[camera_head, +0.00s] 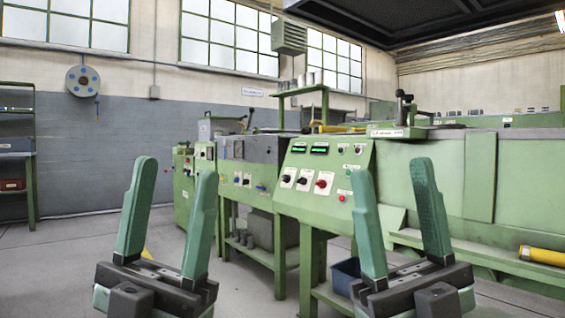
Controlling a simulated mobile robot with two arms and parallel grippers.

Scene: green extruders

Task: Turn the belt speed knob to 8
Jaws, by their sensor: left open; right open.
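A green sloped control panel (308,205) stands in the middle of the view. It carries several knobs: a black one on a white plate (287,179), a second black one beside it (304,181) and a red one (321,184) to their right. Two green-lit displays (308,149) sit above them. The labels are too small to read, so I cannot tell which is the belt speed knob. My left gripper (175,167) is open and empty at the left front. My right gripper (389,170) is open and empty in front of the panel's right side. Neither touches a knob.
A smaller green panel with knobs (247,181) stands left of the main one. A long green machine (530,185) runs to the right, with a yellow cylinder (541,256) on its lower ledge. A blue bin (345,274) sits underneath. The floor at left (60,265) is clear.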

